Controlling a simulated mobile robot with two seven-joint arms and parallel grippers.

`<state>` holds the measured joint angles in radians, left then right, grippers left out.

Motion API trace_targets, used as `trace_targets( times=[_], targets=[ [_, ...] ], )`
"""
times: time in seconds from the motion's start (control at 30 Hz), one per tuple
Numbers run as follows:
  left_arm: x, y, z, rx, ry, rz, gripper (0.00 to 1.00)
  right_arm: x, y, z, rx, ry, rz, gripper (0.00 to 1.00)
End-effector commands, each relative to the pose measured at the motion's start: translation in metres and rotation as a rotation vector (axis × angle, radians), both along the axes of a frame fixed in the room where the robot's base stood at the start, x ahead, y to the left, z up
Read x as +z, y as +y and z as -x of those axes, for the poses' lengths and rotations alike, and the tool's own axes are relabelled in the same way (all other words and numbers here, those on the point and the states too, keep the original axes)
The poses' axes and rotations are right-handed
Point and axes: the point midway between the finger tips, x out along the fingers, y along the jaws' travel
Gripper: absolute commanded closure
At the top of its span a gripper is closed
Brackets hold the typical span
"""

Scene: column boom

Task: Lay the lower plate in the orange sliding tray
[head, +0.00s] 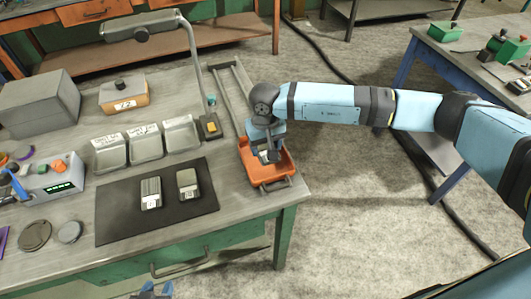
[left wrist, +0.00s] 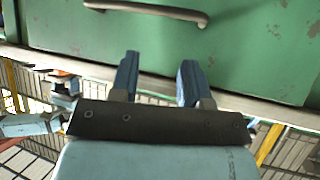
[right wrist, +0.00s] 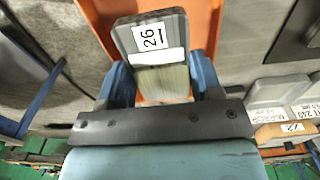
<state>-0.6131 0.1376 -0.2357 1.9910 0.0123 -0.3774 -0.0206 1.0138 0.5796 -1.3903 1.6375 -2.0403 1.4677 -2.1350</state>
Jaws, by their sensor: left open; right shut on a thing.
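The orange sliding tray (head: 283,179) sits on rails at the table's right front corner; its orange surface fills the middle of the right wrist view (right wrist: 205,40). My right gripper (head: 268,153) is over the tray, pointing down. It is shut on a grey plate (right wrist: 155,72) with a white label that seems to read 26. I cannot tell whether the plate touches the tray floor. My left gripper (left wrist: 159,68) is open and empty, in front of the green drawer; only its tip shows at the bottom of the head view (head: 151,291).
A dark mat (head: 115,228) bears two small grey blocks (head: 151,193) (head: 188,184). Behind it stand several labelled grey bins (head: 146,148) and a lamp (head: 192,60). The floor right of the table is open.

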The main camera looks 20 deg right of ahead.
Motion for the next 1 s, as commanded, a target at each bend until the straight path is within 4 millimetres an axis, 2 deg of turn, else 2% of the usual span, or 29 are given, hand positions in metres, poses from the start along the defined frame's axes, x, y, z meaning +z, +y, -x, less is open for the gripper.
trace_targets(
  times=[0.17, 0.4, 0.8, 0.83, 0.93, 1.0],
  targets=[
    [0.003, 0.001, -0.001, 0.0, -0.002, -0.001, 0.57, -0.01, 0.0, 0.0, 0.001, 0.001, 0.0, 0.87],
    [0.008, 0.001, -0.001, 0.0, -0.004, 0.0, 0.57, -0.042, 0.001, 0.0, 0.0, 0.001, -0.001, 0.87],
    [0.001, 0.001, 0.0, 0.001, -0.002, 0.0, 0.57, -0.049, 0.0, 0.0, 0.001, -0.002, -0.001, 0.87],
    [0.001, 0.001, 0.0, 0.001, -0.001, 0.0, 0.57, -0.049, 0.0, 0.0, 0.0, 0.0, 0.0, 0.39],
    [0.001, 0.001, 0.0, 0.0, 0.002, -0.001, 0.57, -0.048, 0.0, 0.0, 0.0, 0.0, 0.0, 0.16],
    [0.001, 0.001, 0.0, 0.0, 0.002, -0.001, 0.57, -0.048, 0.0, 0.0, 0.0, 0.0, 0.0, 0.15]
  ],
)
